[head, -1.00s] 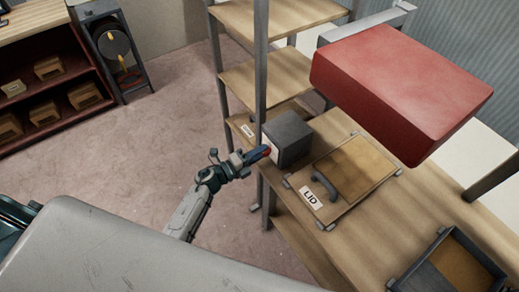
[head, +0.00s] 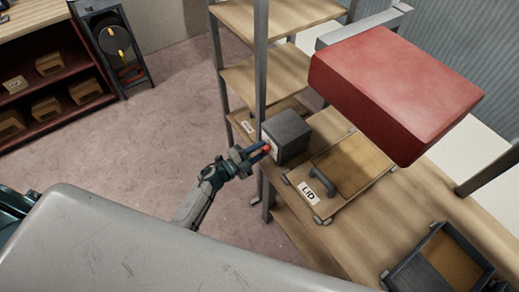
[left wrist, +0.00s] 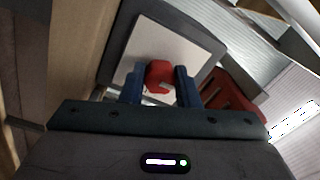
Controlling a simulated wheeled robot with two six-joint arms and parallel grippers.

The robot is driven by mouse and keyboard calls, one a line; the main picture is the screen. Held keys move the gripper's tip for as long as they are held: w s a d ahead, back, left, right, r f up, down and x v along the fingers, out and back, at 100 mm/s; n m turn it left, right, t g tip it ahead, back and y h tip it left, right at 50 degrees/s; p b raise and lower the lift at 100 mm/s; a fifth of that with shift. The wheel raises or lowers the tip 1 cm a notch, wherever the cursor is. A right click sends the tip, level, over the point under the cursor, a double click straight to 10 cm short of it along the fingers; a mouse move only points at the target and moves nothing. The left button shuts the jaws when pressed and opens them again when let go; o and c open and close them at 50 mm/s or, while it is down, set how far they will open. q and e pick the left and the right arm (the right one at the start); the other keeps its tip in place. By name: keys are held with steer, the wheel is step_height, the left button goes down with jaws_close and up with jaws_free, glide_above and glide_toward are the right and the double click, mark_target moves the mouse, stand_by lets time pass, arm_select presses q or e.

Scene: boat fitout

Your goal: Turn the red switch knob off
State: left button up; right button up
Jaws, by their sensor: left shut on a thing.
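The red switch knob (left wrist: 160,74) sits on the pale front plate (left wrist: 197,47) of a dark grey box (head: 290,134) on the wooden bench. In the head view the knob (head: 267,147) shows as a small red spot at the fingertips. My left gripper (head: 261,150) reaches the box front from the left. In the left wrist view its blue fingers (left wrist: 160,88) stand on either side of the knob, shut on it. A small pale mark shows on the knob; its setting cannot be read. My right gripper is not in view.
A grey post (head: 261,70) of the shelf rises close to my left gripper. A lid with a handle (head: 322,184) lies right of the box. A large red block (head: 395,90) stands above the bench, and an open tray (head: 440,262) is at lower right.

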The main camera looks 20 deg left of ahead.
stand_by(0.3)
arm_select(q)
steer(key=o, duration=1)
steer(key=shift+c, duration=0.2)
steer(key=shift+a, duration=0.1)
steer(key=b+v, duration=0.4)
steer(key=v, duration=0.6)
steer(key=shift+s+a, duration=0.2)
steer(key=shift+s, duration=0.1)
steer(key=shift+f, duration=0.15)
